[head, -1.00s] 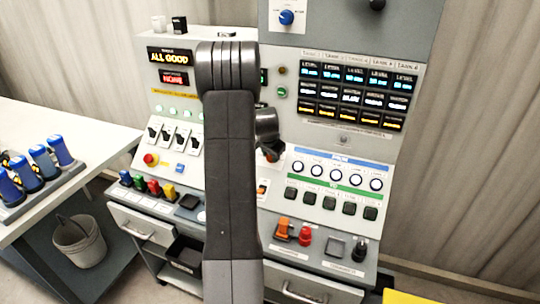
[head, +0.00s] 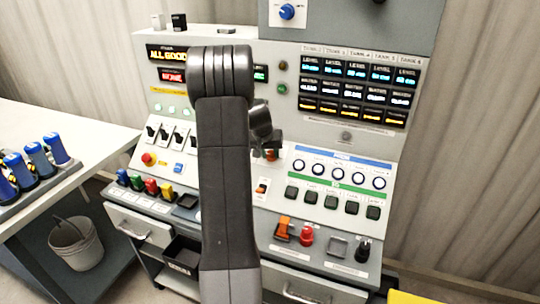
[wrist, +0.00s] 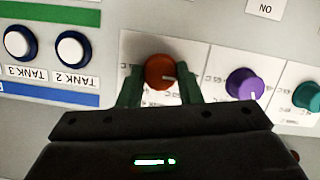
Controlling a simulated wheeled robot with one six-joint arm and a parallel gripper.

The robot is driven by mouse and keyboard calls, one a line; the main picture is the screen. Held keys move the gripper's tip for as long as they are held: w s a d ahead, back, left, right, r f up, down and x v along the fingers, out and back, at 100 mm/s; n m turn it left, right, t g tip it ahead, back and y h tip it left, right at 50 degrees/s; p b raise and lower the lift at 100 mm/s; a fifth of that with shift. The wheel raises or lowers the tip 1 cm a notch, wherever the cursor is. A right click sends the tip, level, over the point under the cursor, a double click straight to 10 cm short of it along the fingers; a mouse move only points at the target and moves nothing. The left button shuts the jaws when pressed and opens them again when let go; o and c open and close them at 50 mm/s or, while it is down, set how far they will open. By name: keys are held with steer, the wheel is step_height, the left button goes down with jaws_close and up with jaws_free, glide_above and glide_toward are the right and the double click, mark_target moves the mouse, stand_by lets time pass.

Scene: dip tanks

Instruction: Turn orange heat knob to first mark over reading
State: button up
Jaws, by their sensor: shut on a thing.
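The orange heat knob (wrist: 160,72) sits on a white plate with printed marks in the wrist view. Its pale pointer line points to the right. My gripper (wrist: 160,92) has a green finger on each side of the knob and is shut on it. In the head view a small part of the orange knob (head: 271,155) shows beside my arm, which hides most of that part of the panel. The marks around the knob are too small to read, and the reading that goes with it cannot be made out.
A purple knob (wrist: 244,84) and a teal knob (wrist: 307,95) are to the right of the orange knob in the wrist view. Blue-rimmed tank buttons (wrist: 72,48) are to the left. A display block (head: 354,88) is on the upright panel.

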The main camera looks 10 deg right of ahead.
stand_by(0.3)
steer(key=o, duration=1)
steer(key=b+v, duration=0.1)
steer(key=v, duration=1.2)
steer(key=shift+a+r, duration=0.2)
steer(key=shift+r, duration=0.15)
